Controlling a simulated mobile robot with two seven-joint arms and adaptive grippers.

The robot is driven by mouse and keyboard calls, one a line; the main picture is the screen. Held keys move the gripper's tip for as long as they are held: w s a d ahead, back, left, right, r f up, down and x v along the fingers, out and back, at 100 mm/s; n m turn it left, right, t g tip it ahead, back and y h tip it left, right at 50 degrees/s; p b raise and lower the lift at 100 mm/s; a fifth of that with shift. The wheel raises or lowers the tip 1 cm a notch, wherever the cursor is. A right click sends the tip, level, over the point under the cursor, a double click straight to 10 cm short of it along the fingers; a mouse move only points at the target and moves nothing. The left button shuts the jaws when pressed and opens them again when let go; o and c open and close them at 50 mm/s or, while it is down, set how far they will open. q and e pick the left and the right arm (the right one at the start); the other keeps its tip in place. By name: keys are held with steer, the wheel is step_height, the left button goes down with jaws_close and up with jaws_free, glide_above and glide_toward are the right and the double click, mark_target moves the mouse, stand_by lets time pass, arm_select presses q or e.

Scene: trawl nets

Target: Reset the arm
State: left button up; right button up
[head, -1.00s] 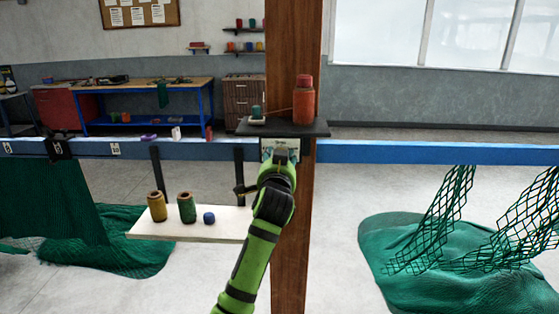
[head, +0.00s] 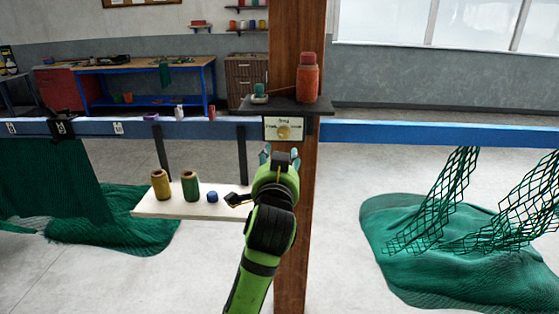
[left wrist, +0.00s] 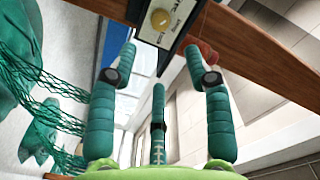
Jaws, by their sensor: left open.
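My left gripper (head: 279,158) is in front of the wooden post, just below a small pale sign (head: 284,130) with a round yellowish knob (head: 284,132). In the left wrist view the teal fingers (left wrist: 160,58) of this gripper are spread apart with nothing between them. The knob (left wrist: 161,19) shows there on a dark-edged plate beyond the fingertips, apart from them. The plate is cut by the top edge. My right gripper is not in view.
A dark shelf (head: 290,105) on the post holds a red-orange spool (head: 307,80). A white shelf (head: 170,206) at left holds spools. Green netting (head: 450,240) lies at right.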

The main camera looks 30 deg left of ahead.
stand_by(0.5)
arm_select(q)
steer(key=w+d+f+m+g+h, duration=0.2)
steer(key=w+d+f, duration=0.1)
steer(key=f, duration=1)
steer(key=w+d+f+m+g+h, duration=0.1)
steer(key=w+d+f+h, duration=0.15)
steer(key=f, duration=1.05)
steer(key=s+d+f+g+h, duration=0.15)
steer(key=s+f, duration=0.25)
steer(key=f, duration=0.7)
steer(key=s+d+f+g+h, duration=0.15)
steer(key=s+f, duration=0.35)
steer(key=f, duration=0.7)
steer(key=s+d+f+n+g+h, duration=0.1)
steer(key=s+d+f+g, duration=0.15)
steer(key=s+f, duration=1.05)
steer(key=s+d+f+g+h, duration=0.1)
steer(key=s+f+g, duration=0.3)
steer(key=s+f, duration=0.95)
steer(key=s+r+n+g+b, duration=0.1)
steer(key=s, duration=1.5)
steer(key=shift+s+a+g, duration=0.15)
steer(key=shift+a+g, duration=0.05)
steer(key=shift+g, duration=0.15)
